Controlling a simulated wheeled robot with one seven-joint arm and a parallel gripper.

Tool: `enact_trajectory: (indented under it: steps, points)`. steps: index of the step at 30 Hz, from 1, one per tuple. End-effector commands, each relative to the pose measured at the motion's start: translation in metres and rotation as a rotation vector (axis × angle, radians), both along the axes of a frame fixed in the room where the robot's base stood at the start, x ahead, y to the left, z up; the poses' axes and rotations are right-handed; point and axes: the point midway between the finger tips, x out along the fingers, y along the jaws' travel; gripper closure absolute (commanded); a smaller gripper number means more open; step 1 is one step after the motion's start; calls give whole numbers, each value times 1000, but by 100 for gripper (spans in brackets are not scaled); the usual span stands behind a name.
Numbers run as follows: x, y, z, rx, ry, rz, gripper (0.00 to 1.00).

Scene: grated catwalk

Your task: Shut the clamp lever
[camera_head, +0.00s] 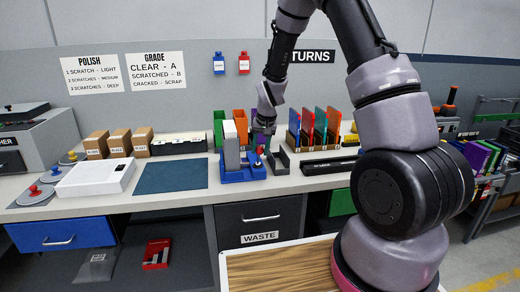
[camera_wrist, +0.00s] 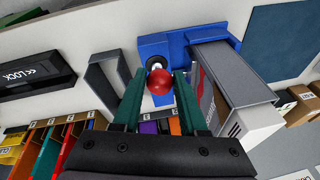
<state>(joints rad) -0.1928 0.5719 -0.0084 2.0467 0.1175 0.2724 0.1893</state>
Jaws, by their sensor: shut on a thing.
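The clamp is a blue base (camera_head: 236,176) on the bench, with a grey upright block (camera_head: 231,146) on it. The blue base also shows in the wrist view (camera_wrist: 150,48), with the grey block (camera_wrist: 232,72) to the right. The clamp lever's red ball knob (camera_wrist: 160,82) lies between the green fingers of my gripper (camera_wrist: 157,80), which is shut on it. In the head view my gripper (camera_head: 262,148) reaches down at the right side of the clamp, and the knob (camera_head: 259,150) shows small there. The lever's shaft is mostly hidden behind the knob.
A grey angled bracket (camera_wrist: 103,78) stands close beside the clamp. Colored upright folders in a rack (camera_head: 315,128) stand to the right and behind. A dark blue mat (camera_head: 172,176) lies to the left. A black LOCK-labelled bar (camera_wrist: 35,76) lies beyond the bracket.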

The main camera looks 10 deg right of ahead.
Motion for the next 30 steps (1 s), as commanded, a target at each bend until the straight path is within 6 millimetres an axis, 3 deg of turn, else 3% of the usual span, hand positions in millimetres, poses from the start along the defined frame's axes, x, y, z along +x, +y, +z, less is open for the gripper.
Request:
enact_trajectory:
  steps: [3,4,6,19,30]
  points:
    - [-6,-3,-5,-3,19,-5,100]
    - [-6,-3,-6,-3,19,-5,54]
    - [-6,-3,-5,-3,18,-5,29]
    - [-5,-2,6,-2,8,-2,29]
    - [-24,-9,74,-2,7,-3,29]
